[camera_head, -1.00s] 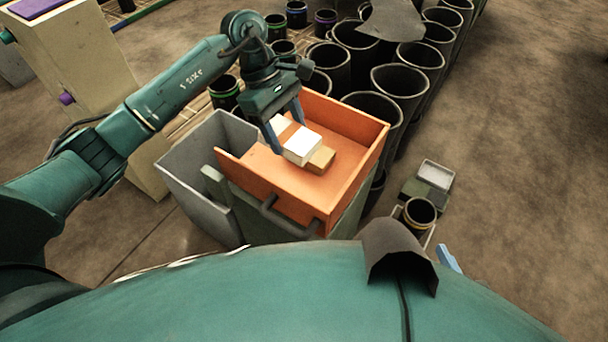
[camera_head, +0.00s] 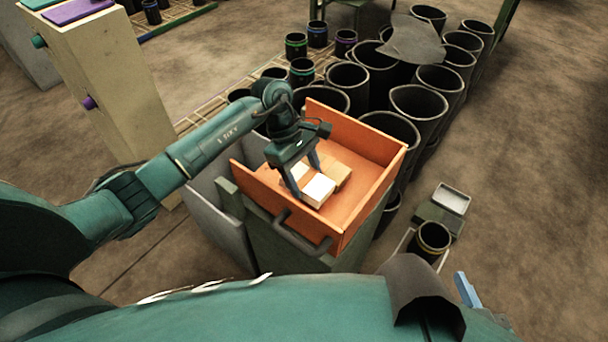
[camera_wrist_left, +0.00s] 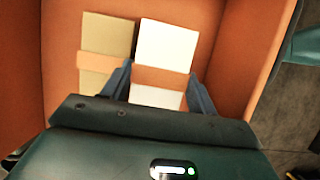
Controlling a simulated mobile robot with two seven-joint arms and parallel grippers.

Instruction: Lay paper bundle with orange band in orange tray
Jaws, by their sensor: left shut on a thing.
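The orange tray (camera_head: 372,208) is a drawer-like box with a handle on its near side. My left gripper (camera_head: 303,182) is down inside it, shut on a white paper bundle with an orange band (camera_head: 319,190). In the left wrist view the white bundle (camera_wrist_left: 165,50) lies between the fingers of the left gripper (camera_wrist_left: 158,88), the band crossing near the fingertips. A tan bundle (camera_head: 338,172) lies right beside it in the tray; in the left wrist view it also has an orange band (camera_wrist_left: 93,61). Whether the white bundle touches the tray floor is hard to tell. My right gripper is out of view.
A grey bin (camera_head: 208,215) stands left of the tray. Several black rubber sleeves (camera_head: 418,101) crowd behind and right of it. A small box with a white top (camera_head: 452,199) and a black cup (camera_head: 432,238) stand at the right.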

